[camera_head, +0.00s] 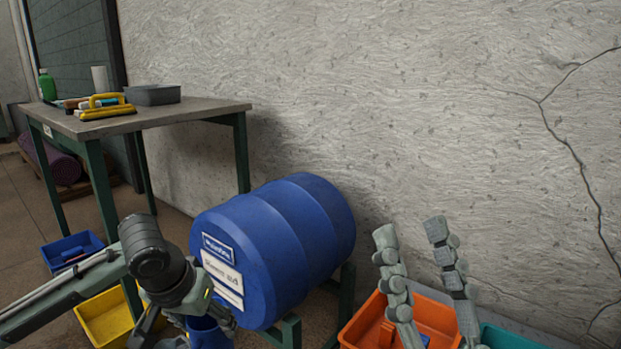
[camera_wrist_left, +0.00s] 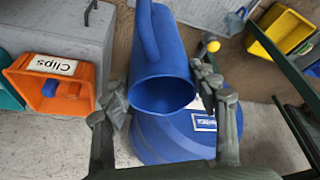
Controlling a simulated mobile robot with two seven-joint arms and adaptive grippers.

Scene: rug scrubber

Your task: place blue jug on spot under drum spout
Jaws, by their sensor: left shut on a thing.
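The blue jug (camera_head: 207,334) shows only partly at the bottom edge of the head view, in front of the drum. In the left wrist view the jug (camera_wrist_left: 160,50) lies between the fingers of my left gripper (camera_wrist_left: 165,105), its open mouth towards the camera. My left gripper (camera_head: 190,330) is shut on the jug. The blue drum (camera_head: 300,235) lies on its side on a green stand; it also shows in the left wrist view (camera_wrist_left: 150,140). The spout and the spot under it cannot be made out. My right gripper (camera_head: 411,235) is open and empty, right of the drum.
An orange bin (camera_head: 362,325) labelled "Clips" in the left wrist view (camera_wrist_left: 60,92) stands right of the drum, beside a teal bin (camera_head: 500,338). A yellow bin (camera_head: 103,312) and a blue bin (camera_head: 75,248) stand at left. A workbench (camera_head: 190,112) stands behind.

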